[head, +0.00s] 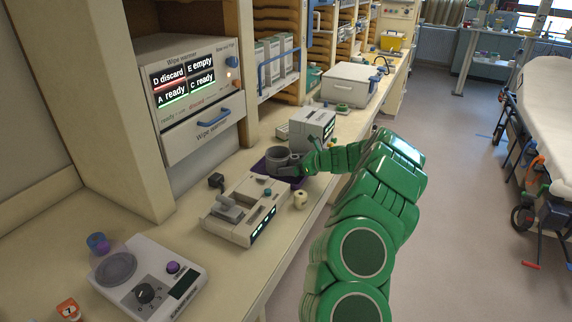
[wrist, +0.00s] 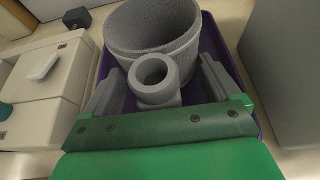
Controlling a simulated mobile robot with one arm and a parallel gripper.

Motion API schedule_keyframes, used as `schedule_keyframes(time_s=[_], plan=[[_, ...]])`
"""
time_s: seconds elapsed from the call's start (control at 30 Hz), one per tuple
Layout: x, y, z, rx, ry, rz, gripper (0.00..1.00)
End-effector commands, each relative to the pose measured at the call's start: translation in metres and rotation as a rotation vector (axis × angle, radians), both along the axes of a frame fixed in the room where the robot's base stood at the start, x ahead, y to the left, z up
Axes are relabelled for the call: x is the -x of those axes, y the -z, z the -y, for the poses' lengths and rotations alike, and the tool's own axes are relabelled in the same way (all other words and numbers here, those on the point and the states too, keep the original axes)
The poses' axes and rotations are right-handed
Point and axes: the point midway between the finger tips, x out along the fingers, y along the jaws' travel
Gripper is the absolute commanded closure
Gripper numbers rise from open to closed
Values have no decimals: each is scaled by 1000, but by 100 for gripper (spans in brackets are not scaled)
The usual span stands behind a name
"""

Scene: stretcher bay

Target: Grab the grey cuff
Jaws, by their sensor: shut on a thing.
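The grey cuff (head: 277,160) is a round, open-topped ring with a smaller ring-shaped lug on its near side. It stands on a purple tray (head: 260,168) on the counter. In the wrist view the cuff (wrist: 152,30) fills the top middle, and its lug (wrist: 155,78) sits between the fingers of my gripper (wrist: 158,92). My gripper also shows at the cuff's right side in the head view (head: 299,168). The fingers are shut on the lug. Whether the cuff is lifted off the tray cannot be told.
A beige device (head: 236,212) stands left of the tray, and a grey box (head: 314,128) stands close behind it. A small cream part (head: 300,199) lies near the counter's front edge. A wipe warmer (head: 190,95) stands at the back. A control panel (head: 150,278) sits at the near left.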

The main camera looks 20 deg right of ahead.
Motion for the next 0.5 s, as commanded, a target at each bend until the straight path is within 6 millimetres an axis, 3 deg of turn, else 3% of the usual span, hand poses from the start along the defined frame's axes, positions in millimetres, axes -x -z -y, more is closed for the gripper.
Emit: schedule_keyframes(time_s=[0.27, 0.5], plan=[[0, -5, 0, 0, 0, 1, 47], [2, -36, 1, -2, 2, 3, 47]])
